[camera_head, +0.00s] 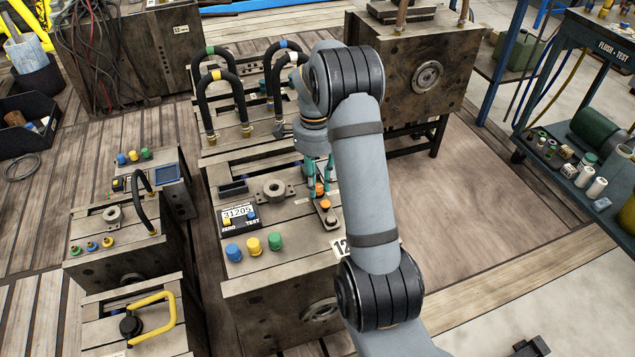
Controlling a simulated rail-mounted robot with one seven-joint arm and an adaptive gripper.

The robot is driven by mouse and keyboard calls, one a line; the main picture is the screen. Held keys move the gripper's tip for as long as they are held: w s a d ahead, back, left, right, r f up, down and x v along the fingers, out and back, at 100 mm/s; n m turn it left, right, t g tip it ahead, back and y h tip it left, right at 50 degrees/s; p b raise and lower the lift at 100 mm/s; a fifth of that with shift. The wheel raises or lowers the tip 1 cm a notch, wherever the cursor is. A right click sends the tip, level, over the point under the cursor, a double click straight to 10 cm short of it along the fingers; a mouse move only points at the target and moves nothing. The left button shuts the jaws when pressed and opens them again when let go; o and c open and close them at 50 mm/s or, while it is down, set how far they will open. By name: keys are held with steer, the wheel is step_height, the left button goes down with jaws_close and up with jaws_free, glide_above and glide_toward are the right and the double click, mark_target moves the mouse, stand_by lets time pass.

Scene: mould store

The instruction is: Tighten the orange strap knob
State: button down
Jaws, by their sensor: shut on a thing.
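The orange strap knob (319,189) sits on top of the middle mould block, at the upper end of a short dark strap (328,215). A second small orange part (325,204) shows just below it on the strap. My gripper (319,184) points down with its teal fingers around the orange knob and is shut on it. The fingers and my arm cover part of the knob and the block's right side. How tight the knob is cannot be seen.
The block's top also carries a round metal ring (273,190), a counter display (238,215) and blue, yellow and green knobs (254,246). Black looped hoses (221,82) stand behind. A large mould (425,75) is at the back right. Floor is clear to the right.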

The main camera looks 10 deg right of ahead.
stand_by(0.3)
steer(key=c, duration=1.5)
jaws_free()
steer(key=shift+o, duration=0.2)
steer(key=shift+r, duration=0.1)
step_height(320, 180, up, 12)
steer(key=shift+w, duration=0.35)
steer(key=shift+a+f, duration=0.1)
steer(key=shift+f, duration=0.1)
steer(key=f, duration=1.2)
steer(key=shift+s, duration=0.35)
steer(key=shift+r, duration=0.1)
